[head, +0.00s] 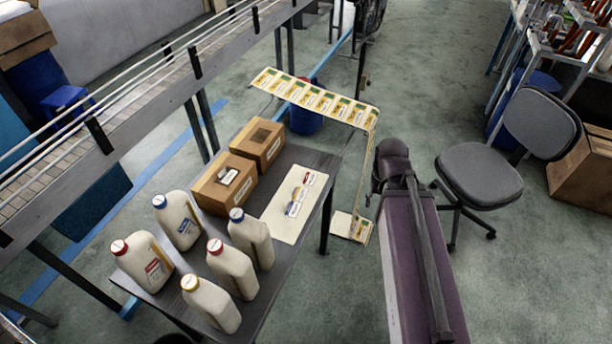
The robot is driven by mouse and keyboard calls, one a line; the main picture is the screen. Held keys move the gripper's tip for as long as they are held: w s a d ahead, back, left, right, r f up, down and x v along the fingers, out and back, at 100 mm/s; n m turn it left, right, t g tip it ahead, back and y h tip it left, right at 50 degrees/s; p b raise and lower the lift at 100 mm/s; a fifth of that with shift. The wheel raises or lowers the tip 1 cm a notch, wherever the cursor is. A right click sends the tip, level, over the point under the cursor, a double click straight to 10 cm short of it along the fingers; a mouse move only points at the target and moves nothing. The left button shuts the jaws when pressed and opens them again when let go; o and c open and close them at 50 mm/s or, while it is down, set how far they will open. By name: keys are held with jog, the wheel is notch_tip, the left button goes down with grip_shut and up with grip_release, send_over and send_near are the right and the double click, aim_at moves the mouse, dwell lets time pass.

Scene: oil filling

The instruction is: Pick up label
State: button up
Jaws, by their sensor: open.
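Three small labels lie in a row on a pale sheet (272,216) on the dark table (322,160): a red one (308,178), a yellow one (299,193) and a blue one (293,208). A long strip of printed yellow-green labels (315,98) also runs behind the table and down its right side. Several off-white jugs stand on the table's left part. A red-capped jug (146,262) has a red label and a blue-capped jug (178,220) has a blue label. My gripper cannot be made out in this view.
Two cardboard boxes (225,184) (258,143) stand at the table's back, beside the sheet. A conveyor (150,95) runs along the left. An office chair (480,172) stands at right. The floor between the label strip and the chair is partly filled by my own body.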

jog(key=shift+o, duration=0.2)
jog(key=shift+d, duration=0.25)
jog(key=o, duration=0.3)
jog(key=shift+o, duration=1.1)
jog(key=shift+w, duration=0.2)
jog(key=w+a+f+n+b, duration=0.2)
jog(key=w+a+n, duration=0.5)
jog(key=w+a, duration=0.4)
jog(key=w+a+f+n+b, duration=0.2)
jog(key=w+a+n, duration=0.5)
jog(key=w+a, duration=0.4)
jog(key=w, duration=0.4)
jog(key=shift+a+f+n+b, duration=0.25)
jog(key=shift+f+n+b, duration=0.1)
jog(key=shift+n, duration=0.05)
jog(key=shift+f, duration=0.1)
jog(key=b, duration=0.9)
send_over(309, 177)
jog(key=a, duration=0.2)
notch_tip(309, 177, down, 8)
jog(key=shift+f, duration=0.25)
